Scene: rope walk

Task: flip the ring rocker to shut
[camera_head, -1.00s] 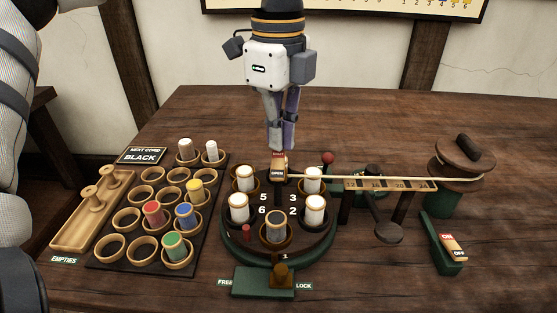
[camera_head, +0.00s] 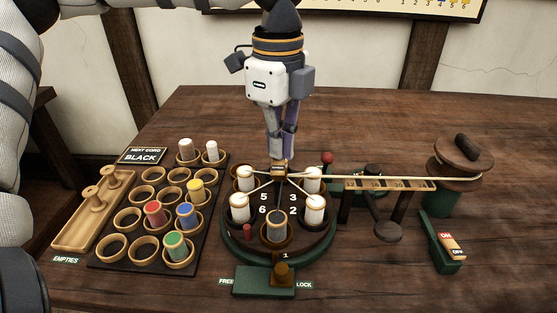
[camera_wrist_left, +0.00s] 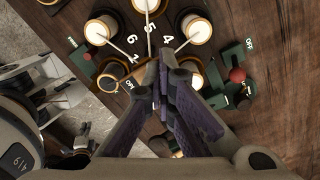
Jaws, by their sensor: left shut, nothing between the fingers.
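The ring rocker (camera_head: 279,172) is a small wood-coloured piece at the back of the dark round table (camera_head: 330,240). My left gripper (camera_head: 280,161) is shut and empty, pointing down with its tips right at the rocker; I cannot tell whether they touch. Pale cords run from the white bobbins (camera_head: 239,208) to a point at the rocker, and a dark line runs there from the dark bobbin (camera_head: 276,226) at position 1. In the left wrist view, the shut fingers (camera_wrist_left: 166,62) hide part of the round table. My right gripper is out of view.
A cup board (camera_head: 105,265) with coloured bobbins and a tray of empties (camera_head: 65,235) stand left. A measuring bar (camera_head: 400,185), a spool (camera_head: 460,155) and an ON/OFF switch (camera_head: 452,248) stand right. The FREE/LOCK block (camera_head: 250,282) is in front.

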